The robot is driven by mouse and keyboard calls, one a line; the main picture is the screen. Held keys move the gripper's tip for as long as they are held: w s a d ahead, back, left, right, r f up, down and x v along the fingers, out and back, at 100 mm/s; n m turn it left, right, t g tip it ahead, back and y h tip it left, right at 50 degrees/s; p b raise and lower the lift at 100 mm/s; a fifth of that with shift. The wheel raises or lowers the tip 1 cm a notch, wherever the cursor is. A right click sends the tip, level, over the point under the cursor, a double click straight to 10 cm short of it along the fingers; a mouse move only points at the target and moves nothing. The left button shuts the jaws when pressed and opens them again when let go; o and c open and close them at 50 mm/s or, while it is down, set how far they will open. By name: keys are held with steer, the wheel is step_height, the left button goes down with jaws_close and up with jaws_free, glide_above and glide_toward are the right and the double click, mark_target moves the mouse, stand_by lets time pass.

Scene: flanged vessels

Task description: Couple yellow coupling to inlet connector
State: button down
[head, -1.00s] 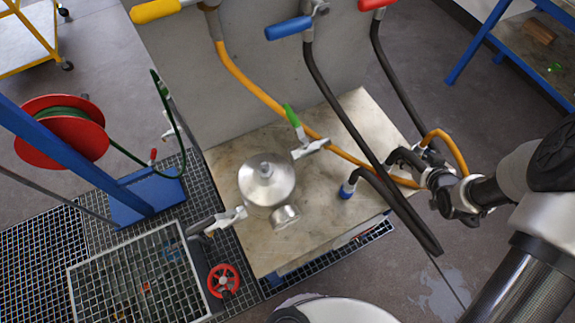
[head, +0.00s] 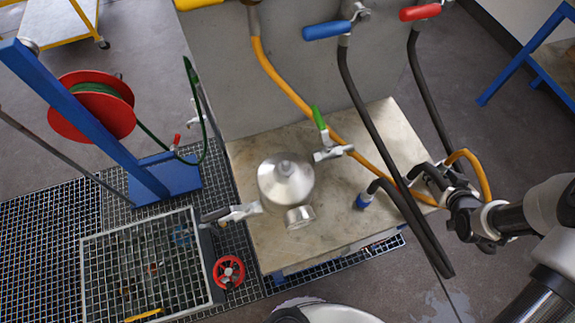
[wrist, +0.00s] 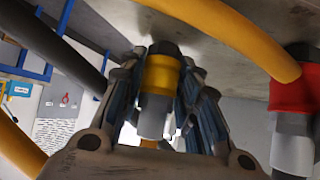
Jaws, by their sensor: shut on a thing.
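My gripper (head: 424,182) is at the right edge of the steel table (head: 345,215) in the head view. In the wrist view my gripper (wrist: 160,85) is shut around the yellow coupling (wrist: 160,75), a yellow band with a dark collar and a grey end. A yellow hose (head: 268,65) hangs from the panel and runs to my gripper, looping above it. The silver vessel (head: 285,178) stands on the table, left of my gripper and apart from it. A green-handled valve (head: 320,118) with a metal stub (head: 335,152) sits beside it; I cannot tell which connector is the inlet.
Black hoses (head: 360,110) hang between vessel and gripper. A blue coupling (head: 363,201) lies on the table; a red one (wrist: 295,95) is close by in the wrist view. A grey-handled valve (head: 235,212), red handwheel (head: 228,271) and hose reel (head: 92,106) are to the left.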

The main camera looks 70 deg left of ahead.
mark_target(447, 165)
steer(key=shift+r, duration=0.15)
steer(key=shift+r+p, duration=2)
steer(key=shift+r, duration=0.5)
